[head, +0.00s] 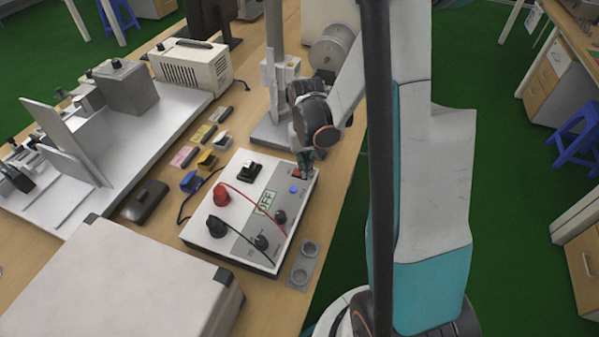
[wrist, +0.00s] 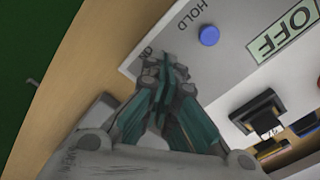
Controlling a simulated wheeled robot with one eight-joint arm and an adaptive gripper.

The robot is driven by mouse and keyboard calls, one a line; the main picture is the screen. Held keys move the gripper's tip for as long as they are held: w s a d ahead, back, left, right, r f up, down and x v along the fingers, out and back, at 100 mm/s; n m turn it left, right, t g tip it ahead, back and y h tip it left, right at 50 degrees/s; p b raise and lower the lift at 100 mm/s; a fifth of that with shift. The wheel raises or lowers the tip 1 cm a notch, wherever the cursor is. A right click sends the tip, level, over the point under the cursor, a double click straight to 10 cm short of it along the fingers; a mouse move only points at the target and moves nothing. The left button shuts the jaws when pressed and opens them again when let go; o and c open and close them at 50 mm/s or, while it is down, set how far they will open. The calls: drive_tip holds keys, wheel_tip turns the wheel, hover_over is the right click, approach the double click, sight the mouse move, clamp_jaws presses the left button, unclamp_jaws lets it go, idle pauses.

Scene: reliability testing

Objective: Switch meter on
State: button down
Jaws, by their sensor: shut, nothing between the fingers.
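The meter (head: 203,252) is a white box with a grey panel, lying flat on the table. Its display (head: 265,202) reads OFF, also legible in the wrist view (wrist: 283,33). A blue button (head: 294,189) sits beside the display; the wrist view shows it (wrist: 209,35) by the word HOLD. My gripper (head: 305,168) is shut and empty, pointing down at the meter's far right corner. A small red part (head: 301,181) shows just beside the fingertips. In the wrist view my fingertips (wrist: 165,72) cover the panel corner by a partly hidden label. Contact cannot be told.
A red plug (head: 221,195) and a black plug (head: 217,226) with cables stand on the meter. A grey stand (head: 275,133) is close behind my gripper. A large white case (head: 110,285) lies at front left. The table edge is close on the right.

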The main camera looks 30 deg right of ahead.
drive_tip(key=shift+f, duration=0.3)
drive_tip(key=shift+r, duration=0.1)
drive_tip(key=shift+r+p, duration=2.1)
drive_tip(key=shift+r, duration=1.3)
